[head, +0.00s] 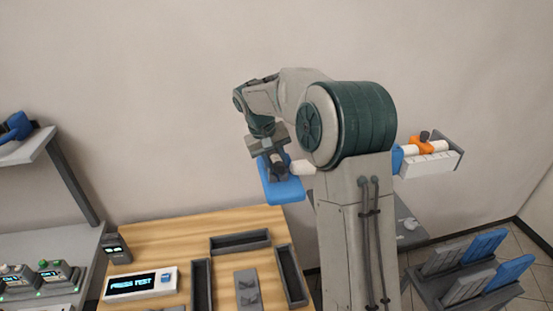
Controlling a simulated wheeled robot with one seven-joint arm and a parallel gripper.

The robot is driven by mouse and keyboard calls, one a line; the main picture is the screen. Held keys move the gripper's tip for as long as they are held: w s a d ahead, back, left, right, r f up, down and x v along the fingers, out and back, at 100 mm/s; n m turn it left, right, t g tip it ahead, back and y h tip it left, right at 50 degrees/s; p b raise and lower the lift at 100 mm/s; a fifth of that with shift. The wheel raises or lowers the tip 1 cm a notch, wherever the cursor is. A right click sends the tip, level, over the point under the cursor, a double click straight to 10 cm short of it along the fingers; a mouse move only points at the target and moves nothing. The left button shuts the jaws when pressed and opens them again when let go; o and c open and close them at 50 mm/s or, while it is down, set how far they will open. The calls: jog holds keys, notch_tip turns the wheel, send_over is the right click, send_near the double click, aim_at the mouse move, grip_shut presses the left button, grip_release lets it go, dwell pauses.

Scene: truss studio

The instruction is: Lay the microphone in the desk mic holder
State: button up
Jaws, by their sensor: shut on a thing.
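My gripper (274,166) is raised above the far edge of the wooden desk, pointing down. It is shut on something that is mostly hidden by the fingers. I cannot make out the microphone clearly there. A blue piece (284,191) shows just below and behind the fingers, with a white rounded part to its right; I cannot tell whether either touches the gripper. A grey stand with small raised cradles (247,288), which looks like the desk mic holder, is on the desk, lower left of the gripper and well apart from it. No microphone shows in its visible part.
Dark troughs (240,243) surround the grey stand on the desk (165,238). A white display box (141,284) and a small dark device (116,249) stand at left. A white rack with an orange item (424,145) is at right. My arm hides the middle.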

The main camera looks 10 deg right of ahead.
jog(key=shift+f, duration=0.1)
jog(key=shift+f, duration=0.15)
jog(key=o, duration=1.1)
jog(key=b+v, duration=0.2)
jog(key=v, duration=1.1)
jog(key=shift+s+r+b, duration=0.1)
jog(key=shift+r+b, duration=0.25)
jog(key=shift+r, duration=0.1)
